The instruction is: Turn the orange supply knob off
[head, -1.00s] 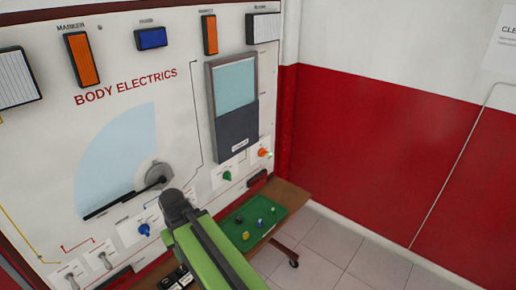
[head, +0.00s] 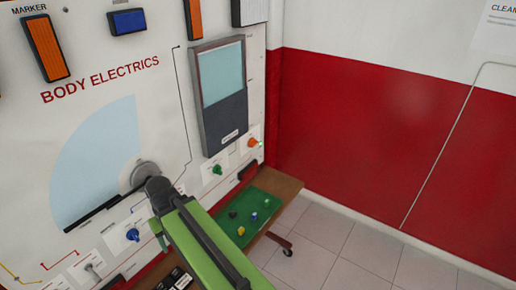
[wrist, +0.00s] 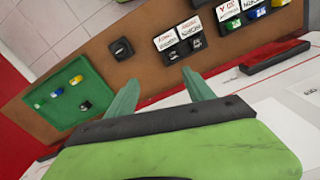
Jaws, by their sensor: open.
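The orange supply knob (head: 252,142) is on a small white plate at the lower right of the body electrics panel (head: 60,130), right of a green knob (head: 217,169). Its exact setting is too small to read. My gripper shows in the wrist view (wrist: 162,88) with two teal fingers apart and nothing between them. It is over the wooden shelf and the panel's lower edge, apart from the orange knob. The orange knob is not visible in the wrist view. In the head view my green arm hides most of the gripper.
A wooden shelf (wrist: 138,77) juts out below the panel. It bears a green tray (head: 248,214) with small coloured pieces, and black switches (wrist: 185,40). A blue knob (head: 132,235) is lower left. A red and white wall (head: 360,130) stands at right, with open tiled floor before it.

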